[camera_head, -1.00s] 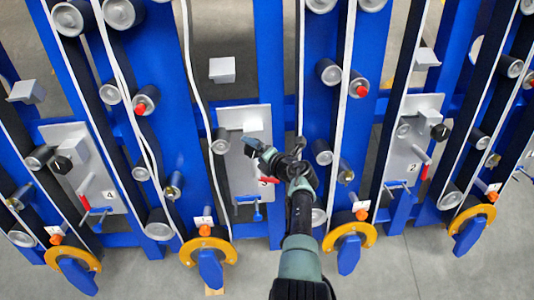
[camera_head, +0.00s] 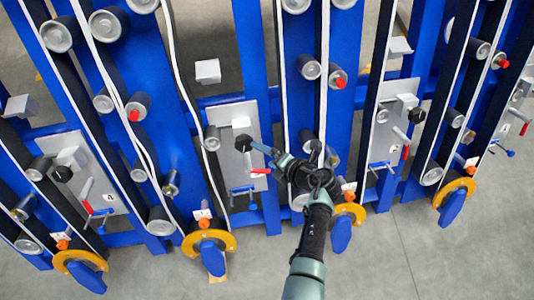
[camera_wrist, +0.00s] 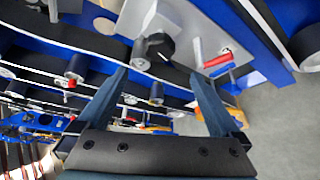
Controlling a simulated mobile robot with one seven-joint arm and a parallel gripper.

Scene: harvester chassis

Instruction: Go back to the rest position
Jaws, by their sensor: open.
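My gripper (camera_head: 252,147) is in front of the middle grey plate (camera_head: 223,127), at the end of my arm reaching up from the bottom of the head view. In the wrist view my gripper (camera_wrist: 158,74) has its two blue-grey fingers spread apart, with nothing between them. A black knob (camera_head: 242,143) on the plate is close to the fingertips in the head view. In the wrist view the black knob (camera_wrist: 158,46) lies just past the tips; I cannot tell whether they touch it. A red-ended lever (camera_head: 260,171) is just below the gripper.
A blue frame (camera_head: 258,60) with rollers and belts spans the view. More grey plates (camera_head: 395,145) with levers stand either side. Orange and blue wheels (camera_head: 210,245) line its lower edge. The grey floor (camera_head: 420,265) in front is clear.

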